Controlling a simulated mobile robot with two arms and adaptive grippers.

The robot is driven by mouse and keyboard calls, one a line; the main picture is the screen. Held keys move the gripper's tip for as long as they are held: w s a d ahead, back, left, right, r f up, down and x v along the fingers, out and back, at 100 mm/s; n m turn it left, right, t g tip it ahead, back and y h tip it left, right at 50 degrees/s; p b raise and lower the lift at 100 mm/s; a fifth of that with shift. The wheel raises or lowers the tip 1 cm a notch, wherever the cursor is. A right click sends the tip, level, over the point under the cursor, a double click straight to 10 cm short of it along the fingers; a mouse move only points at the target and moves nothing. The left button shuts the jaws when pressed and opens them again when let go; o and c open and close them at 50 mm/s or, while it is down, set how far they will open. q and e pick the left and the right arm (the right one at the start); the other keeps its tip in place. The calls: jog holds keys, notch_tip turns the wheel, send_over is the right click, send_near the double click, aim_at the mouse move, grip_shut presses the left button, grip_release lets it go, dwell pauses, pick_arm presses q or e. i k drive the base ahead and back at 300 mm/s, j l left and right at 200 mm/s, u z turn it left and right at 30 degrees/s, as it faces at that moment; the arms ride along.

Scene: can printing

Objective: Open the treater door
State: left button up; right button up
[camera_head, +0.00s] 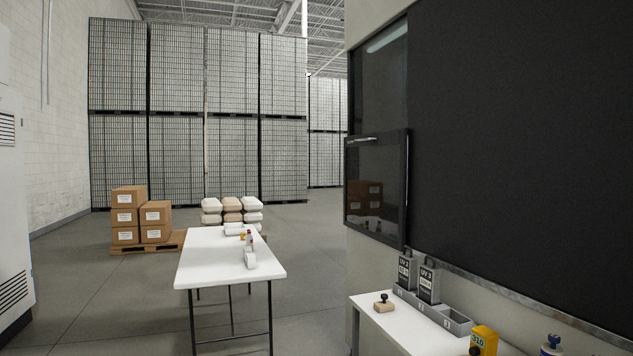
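A dark, see-through framed panel (388,158) sits in the side of the large machine on the right; it appears to be the treater door. A thin light handle (362,140) runs along its top edge. Above it is a fixed-looking dark pane or opening (378,75) with a light strip inside. The panel covers the lower part of this opening. Boxes show through or reflect in the panel. I cannot tell how far the door is open. Neither of my grippers is in view.
A white folding table (215,262) stands in the middle, with small items on it. A white side table (385,325) below the door holds a grey tray (455,321), dark UV-labelled holders and a stamp. Boxes (125,216) sit on a pallet at left. Floor between the tables is open.

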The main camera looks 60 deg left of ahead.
aim_at(375, 165)
jog(key=u, duration=1.65)
jog(key=i+j+u, duration=0.35)
jog(key=i, duration=0.5)
jog(key=i+u, duration=0.3)
jog(key=i, duration=0.55)
jog(key=i+l+u, duration=0.1)
jog(key=i+u, duration=0.15)
jog(key=i, duration=1.45)
jog(key=i+z, duration=0.3)
jog(key=i, duration=0.15)
jog(key=i+j+z, duration=0.2)
jog(key=i+z, duration=0.15)
jog(key=i+j+z, duration=0.3)
jog(key=i, duration=0.15)
